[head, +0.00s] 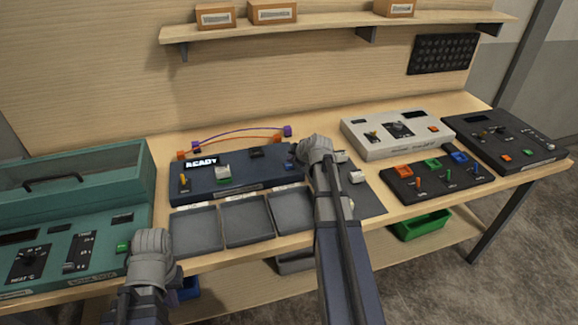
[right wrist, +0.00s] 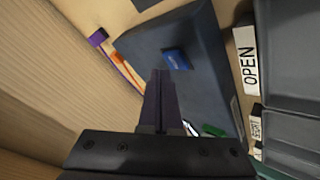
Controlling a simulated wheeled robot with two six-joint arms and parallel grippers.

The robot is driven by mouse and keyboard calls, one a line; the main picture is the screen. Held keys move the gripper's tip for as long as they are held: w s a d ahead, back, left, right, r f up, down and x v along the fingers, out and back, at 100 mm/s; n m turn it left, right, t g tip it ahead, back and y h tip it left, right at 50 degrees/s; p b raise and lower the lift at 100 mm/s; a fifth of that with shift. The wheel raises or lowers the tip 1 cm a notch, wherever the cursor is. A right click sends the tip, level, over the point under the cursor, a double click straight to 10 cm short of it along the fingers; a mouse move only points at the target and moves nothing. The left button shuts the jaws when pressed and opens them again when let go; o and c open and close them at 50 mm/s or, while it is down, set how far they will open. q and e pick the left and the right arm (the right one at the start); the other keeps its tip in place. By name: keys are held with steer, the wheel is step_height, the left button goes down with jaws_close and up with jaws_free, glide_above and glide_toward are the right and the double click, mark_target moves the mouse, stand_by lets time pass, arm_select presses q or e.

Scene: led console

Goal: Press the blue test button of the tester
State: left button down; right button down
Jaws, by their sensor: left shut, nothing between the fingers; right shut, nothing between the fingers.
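The tester (head: 240,182) is a dark blue box at the middle of the bench, with a lit READY display (head: 202,162). Its blue test button (right wrist: 177,59) shows in the right wrist view, just beyond the fingertips of my right gripper (right wrist: 163,73). In the head view my right gripper (head: 300,156) is over the right end of the tester. Its fingers are shut and empty; I cannot tell whether they touch the button. My left gripper (head: 152,246) is low at the left, in front of the teal case; its fingers are mostly hidden, and it is shut.
Three grey trays (head: 247,221) stand in front of the tester; one bears an OPEN label (right wrist: 249,64). Orange and purple leads (head: 235,139) lie behind it. A teal case (head: 85,215) is at left. A white device (head: 397,133) and black panels stand at right.

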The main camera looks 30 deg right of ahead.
mark_target(291, 167)
steer(key=shift+f, duration=0.1)
stand_by(0.3)
steer(key=shift+f+b, duration=0.35)
steer(key=shift+b, duration=0.05)
steer(key=shift+f+b, duration=0.45)
stand_by(0.6)
steer(key=shift+r, duration=0.1)
steer(key=shift+r+p, duration=0.8)
steer(key=shift+p, duration=0.1)
step_height(291, 167, up, 5)
steer(key=p, duration=0.5)
